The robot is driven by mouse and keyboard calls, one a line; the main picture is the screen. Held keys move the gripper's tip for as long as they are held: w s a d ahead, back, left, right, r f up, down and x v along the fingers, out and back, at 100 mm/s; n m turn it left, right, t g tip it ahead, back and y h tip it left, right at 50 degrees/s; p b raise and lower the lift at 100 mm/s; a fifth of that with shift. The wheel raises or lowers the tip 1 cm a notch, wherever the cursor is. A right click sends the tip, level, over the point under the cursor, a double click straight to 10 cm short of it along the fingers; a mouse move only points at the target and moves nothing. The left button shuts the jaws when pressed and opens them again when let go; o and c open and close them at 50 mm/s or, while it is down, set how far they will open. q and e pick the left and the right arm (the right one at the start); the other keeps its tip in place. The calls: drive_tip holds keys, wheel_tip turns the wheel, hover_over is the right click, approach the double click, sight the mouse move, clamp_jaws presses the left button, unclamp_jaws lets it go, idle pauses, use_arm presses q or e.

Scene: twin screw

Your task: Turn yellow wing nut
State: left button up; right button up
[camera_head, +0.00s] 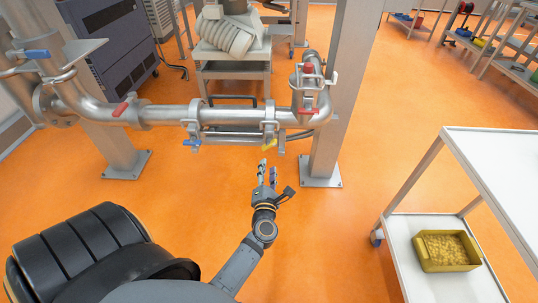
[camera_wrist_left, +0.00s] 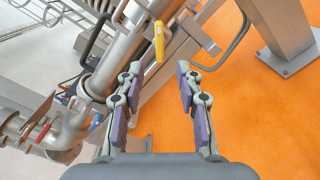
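The yellow wing nut (camera_head: 270,142) is on the lower part of the metal pipe assembly, near its right clamp. In the left wrist view the yellow wing nut (camera_wrist_left: 159,42) hangs as an upright yellow lever, ahead of and roughly centred between my fingers. My left gripper (camera_head: 267,168) is just below it in the head view, apart from it. In the left wrist view the left gripper (camera_wrist_left: 159,72) has its two fingers spread, with nothing between the pads. My right gripper is not in view.
Red handle (camera_head: 121,107) and blue handle (camera_head: 191,143) sit on the same pipe (camera_head: 165,116). A steel post (camera_head: 340,110) stands right of it. A white cart (camera_head: 500,165) with a yellow bin (camera_head: 446,266) is at right. Orange floor around the gripper is clear.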

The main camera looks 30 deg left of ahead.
sight(269, 147)
use_arm(q)
drive_tip(key=x, duration=1)
drive_tip(key=shift+w+a+r, duration=0.1)
drive_tip(key=shift+w+a, duration=0.1)
drive_tip(key=shift+a, duration=0.05)
clamp_jaws()
